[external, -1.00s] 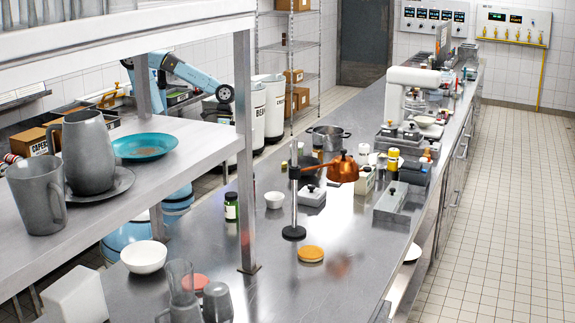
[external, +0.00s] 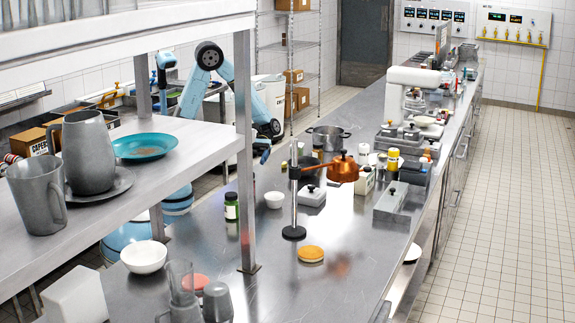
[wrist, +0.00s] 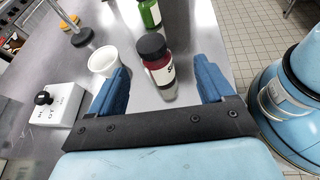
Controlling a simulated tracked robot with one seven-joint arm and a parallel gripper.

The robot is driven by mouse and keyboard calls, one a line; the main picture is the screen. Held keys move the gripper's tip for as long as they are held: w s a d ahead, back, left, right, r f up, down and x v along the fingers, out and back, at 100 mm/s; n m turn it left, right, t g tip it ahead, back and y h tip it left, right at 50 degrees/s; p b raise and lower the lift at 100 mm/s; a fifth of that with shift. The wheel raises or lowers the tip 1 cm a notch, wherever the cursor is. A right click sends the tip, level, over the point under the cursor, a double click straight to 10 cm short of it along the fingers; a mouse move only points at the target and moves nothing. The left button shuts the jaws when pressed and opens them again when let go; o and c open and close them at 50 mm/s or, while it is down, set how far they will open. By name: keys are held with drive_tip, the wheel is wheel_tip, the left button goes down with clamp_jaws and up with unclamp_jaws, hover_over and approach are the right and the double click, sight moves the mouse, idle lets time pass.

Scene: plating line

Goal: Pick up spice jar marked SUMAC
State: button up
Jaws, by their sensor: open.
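A jar with a black lid and dark red contents (wrist: 160,72) stands upright in the wrist view, ahead of and between my fingers. Its white label is turned partly away; only a letter like S shows, so I cannot read the full word. My gripper (wrist: 163,72) is open, with a blue finger on each side and nothing held. In the external view my gripper (external: 262,156) hangs over the counter's far-left edge, partly behind the shelf post. The dark red jar is mostly hidden behind that post there.
A white cup (wrist: 104,61) stands close beside my left finger. A green jar (wrist: 149,13) stands beyond the red jar, also in the external view (external: 231,207). A white box with a black knob (wrist: 55,103) lies at left. The shelf post (external: 246,150) stands nearby.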

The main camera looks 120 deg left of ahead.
drive_tip(key=shift+n+t+h, duration=0.5)
drive_tip(key=shift+n, duration=0.2)
drive_tip(key=x, duration=0.4)
drive_tip(key=f+x, duration=0.1)
drive_tip(key=x, duration=0.7)
drive_tip(key=shift+w+f, duration=0.25)
drive_tip(key=shift+w, duration=0.2)
drive_tip(key=c, duration=1.2)
drive_tip(key=shift+r, duration=0.15)
